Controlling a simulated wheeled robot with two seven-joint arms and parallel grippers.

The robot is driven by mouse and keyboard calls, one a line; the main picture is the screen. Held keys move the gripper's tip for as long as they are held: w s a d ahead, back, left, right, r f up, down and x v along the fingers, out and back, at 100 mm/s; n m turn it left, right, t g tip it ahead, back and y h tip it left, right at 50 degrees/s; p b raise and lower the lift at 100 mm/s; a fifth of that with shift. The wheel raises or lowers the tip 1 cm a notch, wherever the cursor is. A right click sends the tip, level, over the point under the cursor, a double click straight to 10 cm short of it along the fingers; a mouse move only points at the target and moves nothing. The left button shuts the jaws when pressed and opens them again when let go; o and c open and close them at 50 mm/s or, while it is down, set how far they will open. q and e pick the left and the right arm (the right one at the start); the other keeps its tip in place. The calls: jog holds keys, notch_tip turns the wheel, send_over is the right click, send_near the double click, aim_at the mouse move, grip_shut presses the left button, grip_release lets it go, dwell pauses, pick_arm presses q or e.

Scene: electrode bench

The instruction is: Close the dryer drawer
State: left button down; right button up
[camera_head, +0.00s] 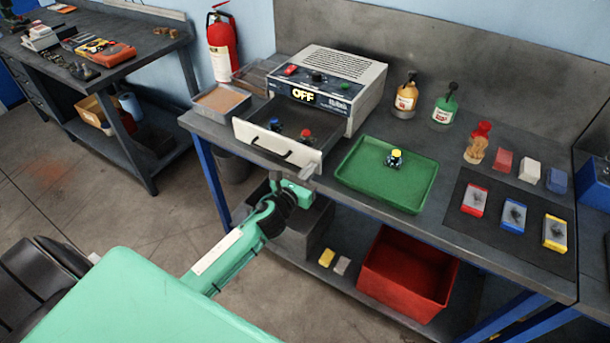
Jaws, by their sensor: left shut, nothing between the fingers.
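The dryer (335,80) stands at the back of the bench, a light grey box with a display reading OFF. Its white drawer (264,143) is pulled out toward me, with a dark handle on the front. A blue-topped item (275,125) and a red-topped item (306,136) are in the drawer. My left gripper (300,178) is shut and empty, just below and in front of the drawer front's right part. I cannot tell whether it touches the drawer. My right gripper is not in view.
A green tray (425,190) with a yellow-topped item (394,159) lies right of the drawer. Bottles (406,97) stand behind it. A dark mat (490,232) with colored pieces lies at the right. A red bin (405,275) is on the lower shelf.

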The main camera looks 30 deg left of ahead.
pick_arm(q)
jog(key=w, duration=0.6)
jog(key=shift+w+d+b, duration=0.2)
jog(key=shift+d+b, duration=0.05)
jog(key=shift+b, duration=0.05)
